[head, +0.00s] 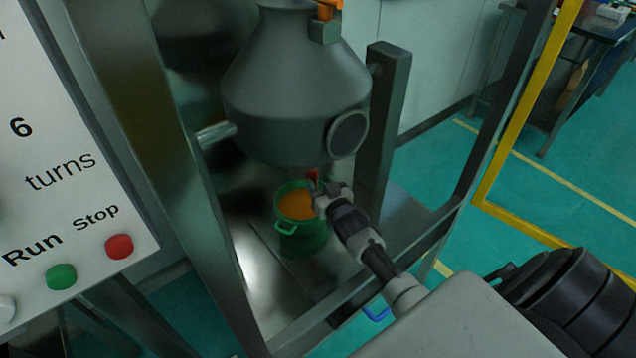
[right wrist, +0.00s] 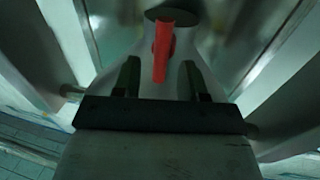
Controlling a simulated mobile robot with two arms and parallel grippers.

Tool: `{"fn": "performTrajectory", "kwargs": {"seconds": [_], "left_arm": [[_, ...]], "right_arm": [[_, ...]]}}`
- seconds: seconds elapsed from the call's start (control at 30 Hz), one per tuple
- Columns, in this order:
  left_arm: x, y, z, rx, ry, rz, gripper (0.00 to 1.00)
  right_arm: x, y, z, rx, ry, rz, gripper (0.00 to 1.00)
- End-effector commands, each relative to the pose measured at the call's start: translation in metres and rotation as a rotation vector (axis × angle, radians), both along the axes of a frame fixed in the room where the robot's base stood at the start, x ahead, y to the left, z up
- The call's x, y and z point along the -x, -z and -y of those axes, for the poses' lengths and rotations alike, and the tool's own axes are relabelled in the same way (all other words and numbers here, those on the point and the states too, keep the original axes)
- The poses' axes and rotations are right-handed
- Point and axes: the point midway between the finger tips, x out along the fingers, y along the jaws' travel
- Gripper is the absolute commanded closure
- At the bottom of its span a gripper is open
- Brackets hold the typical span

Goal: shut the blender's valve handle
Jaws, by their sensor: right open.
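The blender (head: 290,95) is a grey metal vessel hung in a metal frame. Its red valve handle (right wrist: 163,48) shows in the right wrist view, ahead of and between my right gripper's fingers (right wrist: 162,80). In the head view only a small red bit of the handle (head: 312,174) shows, below the vessel. My right gripper (head: 318,187) is open there, close to the handle; whether it touches it I cannot tell. A green bucket (head: 302,240) with orange material in it stands under the valve. My left gripper is not in view.
Frame posts (head: 383,140) stand around the blender, and a low bar (head: 345,300) crosses in front of the bucket. A control panel (head: 60,140) with green and red buttons is at the left. A yellow frame (head: 520,130) and a table (head: 590,30) are at the right.

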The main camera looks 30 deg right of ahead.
Motion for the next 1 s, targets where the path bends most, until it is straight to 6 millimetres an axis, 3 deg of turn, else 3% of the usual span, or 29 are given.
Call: {"fn": "performTrajectory", "kwargs": {"seconds": [0.13,0.4,0.47,0.7,1.0], "left_arm": [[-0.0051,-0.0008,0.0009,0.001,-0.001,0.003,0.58],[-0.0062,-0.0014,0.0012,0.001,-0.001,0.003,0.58],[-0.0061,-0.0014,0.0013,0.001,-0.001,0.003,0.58],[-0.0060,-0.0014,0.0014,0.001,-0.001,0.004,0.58],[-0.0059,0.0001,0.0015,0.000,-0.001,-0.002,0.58]], "right_arm": [[-0.0096,-0.0003,0.0011,0.001,0.000,0.001,0.58],[-0.0107,-0.0002,0.0014,0.001,0.000,0.000,0.58],[-0.0107,-0.0002,0.0014,0.001,0.000,0.000,0.64],[-0.0105,-0.0003,0.0021,0.001,0.001,0.000,1.00],[-0.0103,0.0002,0.0028,0.033,0.003,0.002,1.00]]}}
